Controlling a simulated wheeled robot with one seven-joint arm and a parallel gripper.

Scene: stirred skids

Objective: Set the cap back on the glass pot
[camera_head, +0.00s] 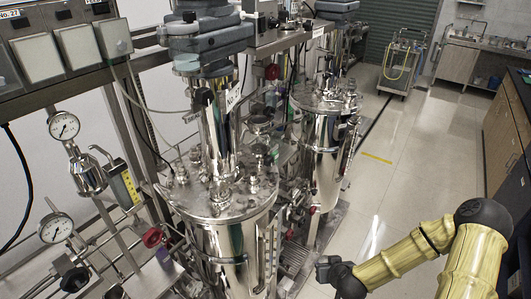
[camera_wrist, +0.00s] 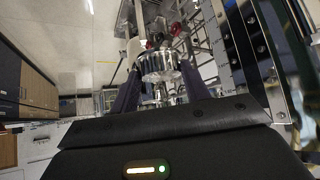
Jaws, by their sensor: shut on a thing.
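In the wrist view, my gripper (camera_wrist: 160,68) has its two dark fingers closed on either side of a shiny metal round piece (camera_wrist: 162,60), which looks like the cap. A narrower metal stem shows below it, towards the palm. In the head view, my arm reaches in from the lower right and its dark end (camera_head: 335,270) is low over the floor, right of the steel vessels; the held piece cannot be made out there. I cannot pick out the glass pot for sure in either view.
A large steel vessel (camera_head: 230,222) with fittings on its lid stands left of my arm, and a second one (camera_head: 325,140) stands behind it. Gauges (camera_head: 64,125) and valves line the left rack. The pale floor (camera_head: 410,165) to the right is open, up to a trolley (camera_head: 400,68).

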